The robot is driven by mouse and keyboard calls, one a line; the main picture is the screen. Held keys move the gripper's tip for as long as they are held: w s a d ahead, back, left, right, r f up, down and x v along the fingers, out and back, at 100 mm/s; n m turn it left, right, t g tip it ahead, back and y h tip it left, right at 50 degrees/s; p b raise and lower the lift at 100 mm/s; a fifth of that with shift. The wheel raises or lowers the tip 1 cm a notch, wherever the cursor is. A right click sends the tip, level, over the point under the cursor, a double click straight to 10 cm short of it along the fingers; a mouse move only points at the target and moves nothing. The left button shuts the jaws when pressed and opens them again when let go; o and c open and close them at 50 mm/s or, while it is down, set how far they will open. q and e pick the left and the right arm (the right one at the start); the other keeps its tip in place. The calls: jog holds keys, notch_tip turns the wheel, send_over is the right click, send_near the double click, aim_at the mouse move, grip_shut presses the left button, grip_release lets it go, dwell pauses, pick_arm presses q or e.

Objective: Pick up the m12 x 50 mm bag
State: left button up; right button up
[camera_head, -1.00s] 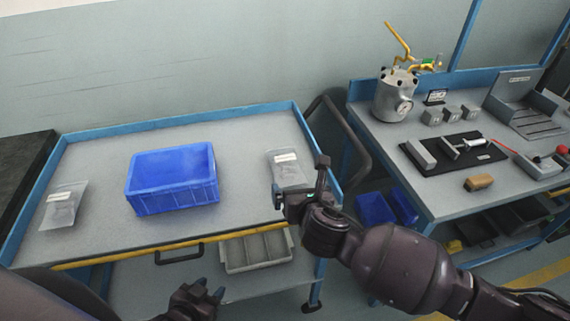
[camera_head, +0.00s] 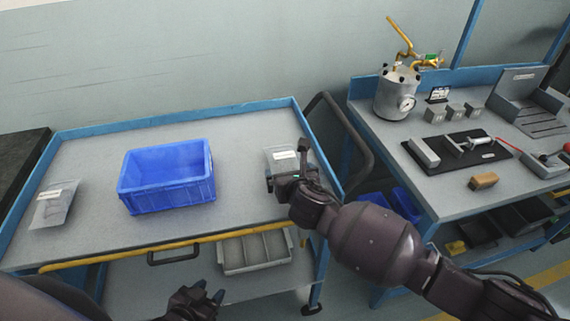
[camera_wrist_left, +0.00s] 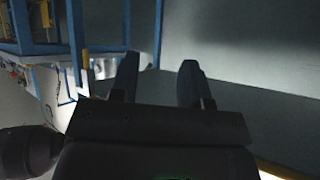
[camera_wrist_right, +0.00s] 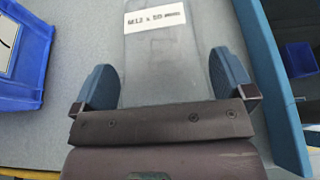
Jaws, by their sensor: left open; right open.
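A clear bag (camera_head: 283,157) with a white label lies near the right edge of the blue-framed cart top. In the right wrist view the bag (camera_wrist_right: 168,50) shows a label that seems to read M12 x 50 mm. My right gripper (camera_head: 286,166) is open over the near part of this bag. In the right wrist view its fingers (camera_wrist_right: 162,78) stand on either side of the bag, and the palm hides the bag's near end. My left gripper (camera_head: 208,295) is open and empty in front of the cart, well away from the bags; it also shows in the left wrist view (camera_wrist_left: 160,68).
A blue crate (camera_head: 166,198) stands mid-cart. Another labelled clear bag (camera_head: 54,206) lies at the left. The cart's raised blue rim (camera_wrist_right: 272,85) runs close to the right of my right gripper. A workbench (camera_head: 440,200) with a metal pot (camera_head: 397,95) stands further right.

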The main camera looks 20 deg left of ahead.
jog(key=shift+x, duration=1.2)
jog(key=c, duration=0.8)
jog(key=shift+c, duration=0.8)
jog(key=shift+r, duration=0.1)
